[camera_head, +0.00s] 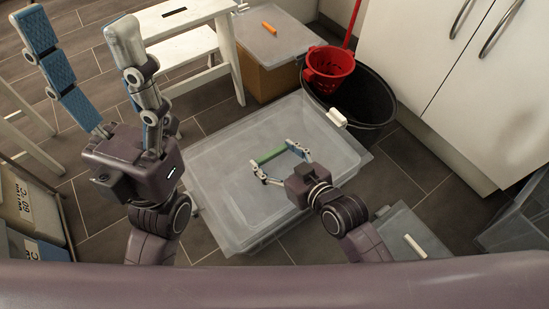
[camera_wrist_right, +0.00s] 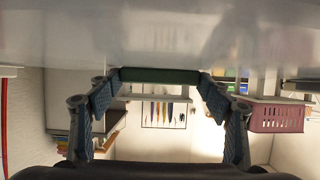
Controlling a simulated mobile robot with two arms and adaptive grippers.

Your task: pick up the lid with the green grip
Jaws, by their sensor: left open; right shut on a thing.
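The translucent lid (camera_head: 225,160) with the green grip (camera_head: 270,155) lies over a large clear box in the middle of the head view. My right gripper (camera_head: 274,158) has its two fingers at the two ends of the green grip and is shut on it. In the right wrist view the green grip (camera_wrist_right: 160,75) spans between the fingertips (camera_wrist_right: 160,79). I cannot tell whether the lid is raised off the box. My left gripper (camera_head: 80,32) is open and empty, raised at the upper left, apart from the lid.
A lid with an orange grip (camera_head: 269,28) tops a cardboard box (camera_head: 265,82). A black bucket (camera_head: 365,100) holding a red basket (camera_head: 328,70) stands behind the clear box. A white stool (camera_head: 185,45) is at the back left. A white grip (camera_head: 415,246) shows at lower right.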

